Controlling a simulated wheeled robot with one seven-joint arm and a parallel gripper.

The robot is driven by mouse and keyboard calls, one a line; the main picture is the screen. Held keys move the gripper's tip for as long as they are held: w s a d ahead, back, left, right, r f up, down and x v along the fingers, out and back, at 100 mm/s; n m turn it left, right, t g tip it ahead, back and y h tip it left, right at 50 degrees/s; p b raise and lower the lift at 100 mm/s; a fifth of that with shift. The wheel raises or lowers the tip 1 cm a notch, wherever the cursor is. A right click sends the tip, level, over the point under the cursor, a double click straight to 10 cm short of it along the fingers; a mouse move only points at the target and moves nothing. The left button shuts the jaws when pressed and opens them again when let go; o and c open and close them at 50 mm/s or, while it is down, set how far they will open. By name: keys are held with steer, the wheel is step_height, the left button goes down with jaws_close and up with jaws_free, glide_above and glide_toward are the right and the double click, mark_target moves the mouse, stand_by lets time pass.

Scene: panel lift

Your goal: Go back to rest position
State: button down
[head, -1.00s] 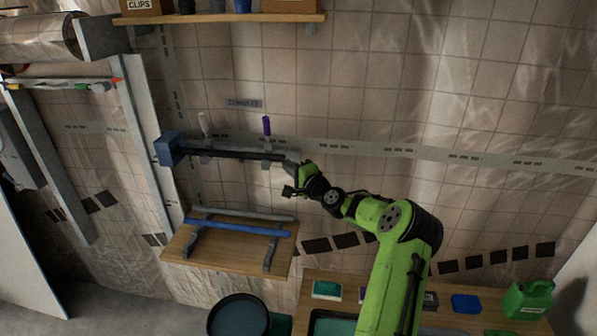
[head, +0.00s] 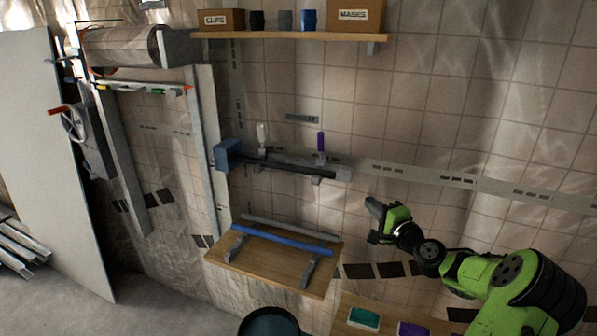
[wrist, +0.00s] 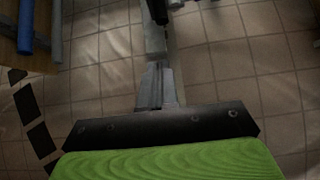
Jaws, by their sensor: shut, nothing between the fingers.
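My gripper (head: 375,222) is shut and empty at the end of my green and black arm, to the right of the wall rail and apart from it. In the wrist view my gripper (wrist: 155,88) shows as grey fingers brought together beyond a dark plate and a green body. The dark bar with a blue block (head: 228,153) at its left end rests along the wall rail. A white-handled tool and a purple-handled tool (head: 321,143) stand upright at the rail.
A wooden shelf (head: 225,262) on the wall holds a blue tube (head: 282,240) and a grey tube on brackets. A higher shelf (head: 290,36) carries boxes and cups. A bench with a green box (head: 364,317) lies below my arm.

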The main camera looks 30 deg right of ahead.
steer(key=w+a+n+g+y, duration=0.3)
steer(key=a+n+g+y, duration=0.35)
steer(key=a, duration=1.05)
steer(key=s+a+n+g+h, duration=0.2)
steer(key=s+a+n+g, duration=0.15)
steer(key=a+n, duration=0.6)
steer(key=s+a+r+n+g+h, duration=0.1)
steer(key=s+a, duration=0.3)
steer(key=s, duration=0.9)
steer(key=s+a+n+g+h, duration=0.1)
steer(key=s+a, duration=0.4)
steer(key=s, duration=0.8)
steer(key=shift+s+r+n+h, duration=0.3)
steer(key=shift+r+n+h, duration=0.05)
steer(key=shift+n, duration=0.25)
